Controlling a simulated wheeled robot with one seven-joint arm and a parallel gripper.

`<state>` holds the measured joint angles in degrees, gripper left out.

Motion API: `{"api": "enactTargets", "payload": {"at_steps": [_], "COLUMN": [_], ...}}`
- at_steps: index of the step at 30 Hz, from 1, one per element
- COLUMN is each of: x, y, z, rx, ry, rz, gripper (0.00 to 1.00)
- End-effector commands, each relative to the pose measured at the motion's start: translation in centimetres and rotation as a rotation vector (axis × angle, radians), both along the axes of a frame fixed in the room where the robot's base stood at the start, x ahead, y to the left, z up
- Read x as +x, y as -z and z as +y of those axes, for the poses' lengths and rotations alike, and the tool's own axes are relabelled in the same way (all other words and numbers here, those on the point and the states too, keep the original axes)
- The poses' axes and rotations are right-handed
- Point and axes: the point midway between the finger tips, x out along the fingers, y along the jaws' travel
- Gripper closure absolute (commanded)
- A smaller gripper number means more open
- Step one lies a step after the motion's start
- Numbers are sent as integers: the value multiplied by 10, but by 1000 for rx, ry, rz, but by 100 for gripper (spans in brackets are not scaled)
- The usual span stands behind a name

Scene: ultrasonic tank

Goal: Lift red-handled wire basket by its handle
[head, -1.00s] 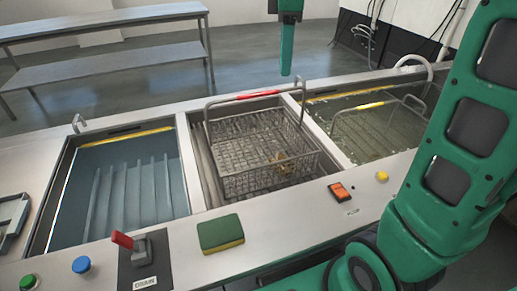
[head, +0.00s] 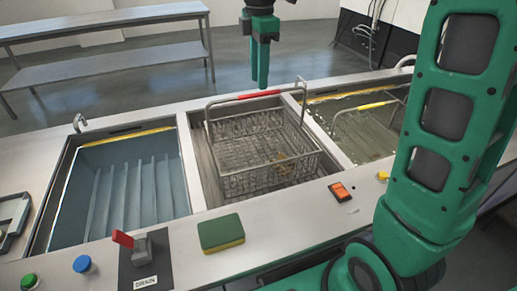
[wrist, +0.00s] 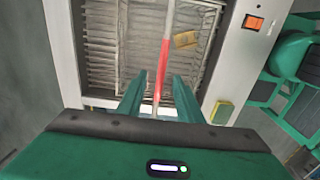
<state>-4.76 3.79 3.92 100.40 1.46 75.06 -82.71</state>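The wire basket (head: 232,174) sits in the middle tank, its tall bail handle standing upright with a red grip (head: 257,95) along the top bar. Something small and brownish-yellow (head: 283,160) lies inside it, and it also shows in the wrist view (wrist: 186,39). My gripper (head: 260,86) points down just above and behind the red grip in the head view, empty. In the wrist view my two fingers (wrist: 160,92) are apart, and the red grip (wrist: 163,62) runs lengthwise between and beyond them. I see no contact with the handle.
A second basket handle (head: 343,112) stands in the right tank of cloudy liquid. The left tank (head: 135,190) holds bluish liquid. A sponge (head: 221,234), red lever (head: 122,240), blue button (head: 82,265) and orange switch (head: 339,191) are on the front ledge.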

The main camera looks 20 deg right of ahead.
Motion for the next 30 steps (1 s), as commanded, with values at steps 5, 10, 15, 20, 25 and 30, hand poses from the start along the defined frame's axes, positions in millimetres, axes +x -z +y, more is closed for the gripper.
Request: {"api": "enactTargets", "payload": {"at_steps": [5, 10, 15, 20, 25, 30], "x": [-1, -1, -1, -1, -1, -1], "y": [25, 34, 34, 34, 33, 33], "z": [0, 0, 0, 0, 0, 0], "rx": [0, 0, 0, 0, 0, 0], "ry": [0, 0, 0, 0, 0, 0], "rz": [2, 0, 0, 0, -2, -2], "gripper": [67, 67, 67, 98, 100, 100]}}
